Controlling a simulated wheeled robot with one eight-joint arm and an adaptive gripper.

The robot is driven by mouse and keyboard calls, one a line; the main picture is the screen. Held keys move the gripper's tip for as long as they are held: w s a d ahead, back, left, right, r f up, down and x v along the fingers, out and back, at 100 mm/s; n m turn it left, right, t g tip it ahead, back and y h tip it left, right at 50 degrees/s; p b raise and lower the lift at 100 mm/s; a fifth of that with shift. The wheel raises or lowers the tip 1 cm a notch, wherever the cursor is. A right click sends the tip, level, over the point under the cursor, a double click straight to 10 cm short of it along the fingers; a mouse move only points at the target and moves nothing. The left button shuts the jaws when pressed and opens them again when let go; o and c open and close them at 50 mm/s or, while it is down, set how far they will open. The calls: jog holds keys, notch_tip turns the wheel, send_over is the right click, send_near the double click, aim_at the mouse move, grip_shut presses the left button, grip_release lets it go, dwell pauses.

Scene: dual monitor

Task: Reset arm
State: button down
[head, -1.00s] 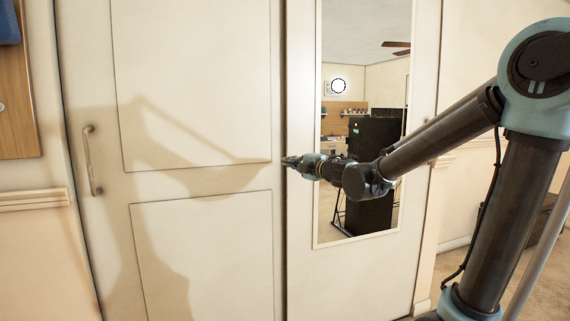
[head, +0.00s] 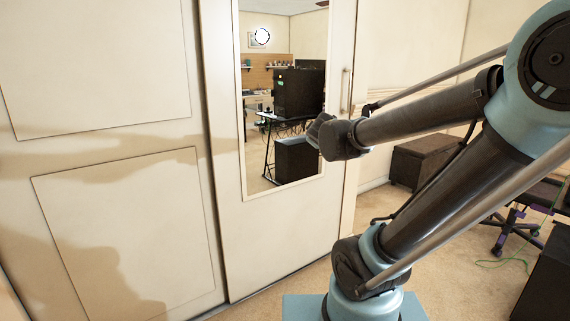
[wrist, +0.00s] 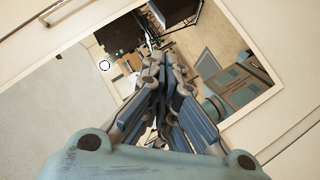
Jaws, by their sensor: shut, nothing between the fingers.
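My gripper (wrist: 160,62) shows in the wrist view, its fingers shut together with nothing between them. It points toward a mirror (wrist: 60,98) set in a pale door panel; the mirror looks tilted in that view. In the head view my arm reaches in from the right and its end is folded behind its own link, so the fingers are hidden there. The arm's end is in front of the right edge of the mirror (head: 262,150). I cannot tell the exact gap between them.
Pale sliding door panels (head: 95,80) fill the left. A handle (head: 346,90) is right of the mirror. A dark chest (head: 425,160) stands against the wall behind my arm. A chair (head: 520,205) and a green cable (head: 505,262) are at the right. Carpet (head: 280,290) is clear before the doors.

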jog(key=s+d+f+m+g+h, duration=0.2)
jog(key=s+d+f+m+g, duration=0.4)
jog(key=s+d+f, duration=0.6)
jog(key=s+a+f+m+g+y, duration=0.1)
jog(key=s+a+f+g, duration=0.1)
jog(key=s+f, duration=0.3)
jog(key=s+a+f+m+g+y, duration=0.1)
jog(key=s+f+g, duration=0.3)
jog(key=s, duration=0.7)
jog(key=shift+s+a+f+m, duration=0.35)
jog(key=shift+a+m, duration=0.3)
jog(key=shift+m, duration=0.15)
